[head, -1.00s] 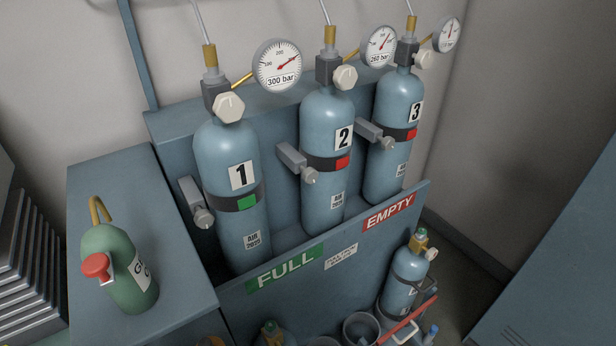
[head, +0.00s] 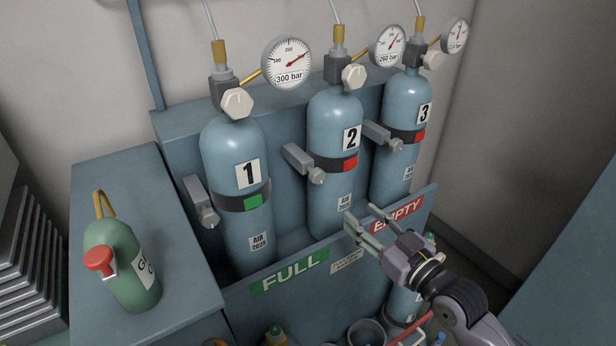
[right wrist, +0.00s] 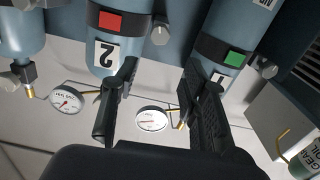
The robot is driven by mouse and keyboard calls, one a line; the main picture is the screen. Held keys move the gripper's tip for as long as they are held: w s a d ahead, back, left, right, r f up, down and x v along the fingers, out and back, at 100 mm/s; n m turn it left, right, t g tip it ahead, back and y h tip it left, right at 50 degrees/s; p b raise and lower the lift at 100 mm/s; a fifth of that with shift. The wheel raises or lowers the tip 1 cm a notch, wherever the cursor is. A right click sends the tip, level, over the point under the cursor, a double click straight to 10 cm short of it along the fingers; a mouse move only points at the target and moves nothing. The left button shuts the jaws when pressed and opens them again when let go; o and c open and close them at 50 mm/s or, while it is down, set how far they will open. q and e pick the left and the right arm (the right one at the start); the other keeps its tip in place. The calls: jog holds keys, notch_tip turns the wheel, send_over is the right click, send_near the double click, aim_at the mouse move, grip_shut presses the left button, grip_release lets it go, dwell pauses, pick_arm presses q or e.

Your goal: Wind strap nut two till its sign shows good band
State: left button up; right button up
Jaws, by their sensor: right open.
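Cylinder 2 (head: 332,125) is a blue bottle held by a dark strap (head: 322,163) with a red sign (head: 350,165). Its strap nut (head: 317,175) is a small grey knob at the end of a grey bracket, left of the sign. In the right wrist view, upside down, the nut (right wrist: 161,33) lies beyond the fingertips, with the red sign (right wrist: 110,20) beside it. My right gripper (head: 360,213) is open and empty, in front of the rack, below and right of the nut, not touching it. My left gripper is not in view.
Cylinder 1 (head: 232,155) has a green sign (head: 253,201); cylinder 3 (head: 402,105) has a red one. The rack's front panel (head: 230,300) stands before the bottles. A green oil bottle (head: 135,270) stands on the left cabinet. Gauges and valve knobs are above.

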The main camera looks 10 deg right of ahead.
aim_at(321, 178)
jog(key=p+x, duration=0.2)
jog(key=x, duration=1.5)
jog(key=shift+w+a+r, duration=0.1)
jog(key=shift+w, duration=0.1)
jog(key=shift+c, duration=0.6)
jog(key=c, duration=0.8)
jog(key=shift+m, duration=0.3)
jog(key=m+p, duration=0.1)
jog(key=m, duration=0.2)
jog(key=shift+m, duration=0.3)
jog(key=shift+m+p, duration=0.55)
jog(key=shift+m, duration=1.35)
